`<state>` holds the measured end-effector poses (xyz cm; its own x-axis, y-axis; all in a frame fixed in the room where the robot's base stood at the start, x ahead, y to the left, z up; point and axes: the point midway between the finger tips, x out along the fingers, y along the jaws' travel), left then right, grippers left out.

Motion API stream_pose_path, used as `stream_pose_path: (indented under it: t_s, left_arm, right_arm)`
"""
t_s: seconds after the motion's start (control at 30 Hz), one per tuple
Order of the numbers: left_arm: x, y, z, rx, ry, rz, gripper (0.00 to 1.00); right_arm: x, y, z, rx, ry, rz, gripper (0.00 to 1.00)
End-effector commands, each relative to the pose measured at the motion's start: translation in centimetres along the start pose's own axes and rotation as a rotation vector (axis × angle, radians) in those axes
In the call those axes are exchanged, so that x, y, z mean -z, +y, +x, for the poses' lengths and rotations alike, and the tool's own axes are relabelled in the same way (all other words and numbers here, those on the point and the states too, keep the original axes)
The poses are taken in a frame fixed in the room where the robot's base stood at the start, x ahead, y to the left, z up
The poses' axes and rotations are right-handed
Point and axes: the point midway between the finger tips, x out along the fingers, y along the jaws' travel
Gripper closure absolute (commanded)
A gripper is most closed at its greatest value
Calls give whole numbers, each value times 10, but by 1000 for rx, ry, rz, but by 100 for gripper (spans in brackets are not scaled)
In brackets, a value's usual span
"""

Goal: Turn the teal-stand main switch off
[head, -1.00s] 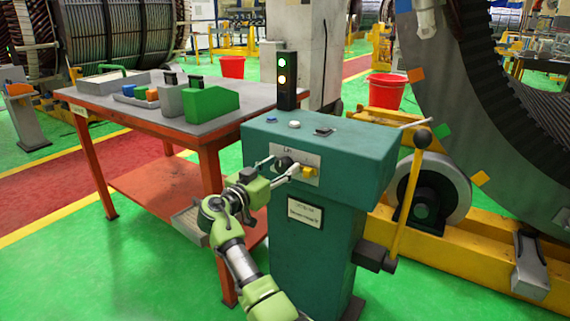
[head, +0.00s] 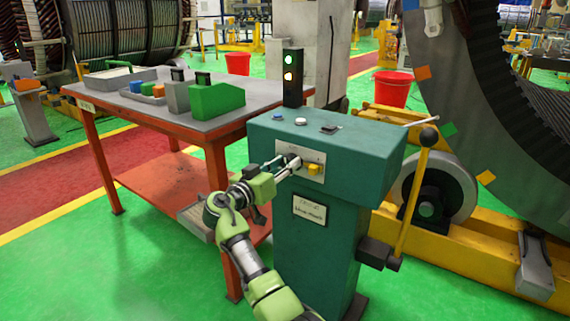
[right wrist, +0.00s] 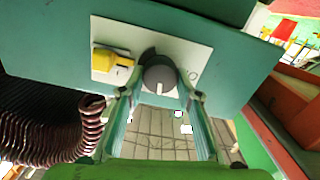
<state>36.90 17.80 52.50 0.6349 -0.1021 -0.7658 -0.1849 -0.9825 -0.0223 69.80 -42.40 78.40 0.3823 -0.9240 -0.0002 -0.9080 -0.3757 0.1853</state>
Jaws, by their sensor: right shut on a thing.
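The teal stand (head: 335,145) stands right of centre, with a pale switch plate on its front. On the plate are a dark round knob (right wrist: 159,73) with a white pointer mark and a yellow part (head: 315,169) beside it. My right gripper (head: 289,162) is shut on the knob, with a finger on each side. In the right wrist view the pointer mark faces down toward the gripper, and an "O" mark shows at the knob's right. The yellow part (right wrist: 112,62) is just left of the knob there, apart from the fingers. My left gripper is not in view.
A yellow lever (head: 412,205) with a black ball is at the stand's right. An orange table (head: 205,128) with boxes is at left. Green floor is open in front.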

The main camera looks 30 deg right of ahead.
Motion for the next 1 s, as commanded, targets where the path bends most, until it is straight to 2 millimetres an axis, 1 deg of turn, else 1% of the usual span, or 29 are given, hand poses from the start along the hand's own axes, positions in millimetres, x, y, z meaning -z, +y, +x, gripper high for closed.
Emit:
stream_pose_path:
  t_s: [0.17, 0.27, 0.43, 0.47, 0.5, 0.8, 0.9, 1.0]
  left_arm:
    - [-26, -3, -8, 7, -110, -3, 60]
    - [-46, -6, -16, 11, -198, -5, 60]
    - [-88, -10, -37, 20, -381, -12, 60]
    - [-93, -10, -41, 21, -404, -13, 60]
    - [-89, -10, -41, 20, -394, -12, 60]
    - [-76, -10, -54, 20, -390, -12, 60]
    - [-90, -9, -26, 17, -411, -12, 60]
    - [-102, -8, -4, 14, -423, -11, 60]
  right_arm:
    - [3, 0, 1, 1, 3, -160, 90]
    - [3, -1, 1, 0, 3, -255, 90]
    - [4, -1, 1, -1, 4, -419, 90]
    - [4, -1, 1, -1, 4, -447, 90]
    - [4, -1, 1, -1, 4, -485, 90]
    - [4, -2, 1, -1, 3, -771, 90]
    - [4, -2, 1, -2, 4, -866, 90]
    - [4, -3, 1, -2, 4, -959, 90]
